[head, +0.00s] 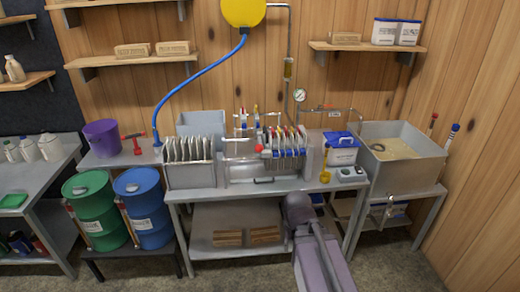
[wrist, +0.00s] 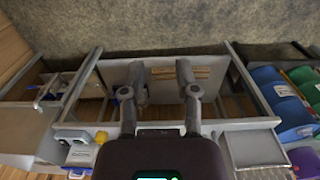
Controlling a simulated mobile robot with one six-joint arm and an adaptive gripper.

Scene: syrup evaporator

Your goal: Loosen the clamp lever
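A filter press (head: 285,150) with a row of upright plates stands on the middle metal bench. A red ball knob (head: 260,148) shows at its left front; it may belong to the clamp lever, but the lever itself is too small to make out. In the wrist view my gripper (wrist: 158,75) is open and empty, with its two fingers well apart. Below and beyond it lie the bench's lower shelf and the floor. The press does not clearly show there. In the head view my arm rises in front of the bench, right of the knob; the fingers cannot be made out.
A rack of grey plates (head: 187,150) stands left of the press. A white tub with a blue lid (head: 341,148) and a yellow cup (head: 325,176) stand right of it. A large open tank (head: 403,170) is farther right. Green (head: 92,205) and blue (head: 142,205) drums stand left.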

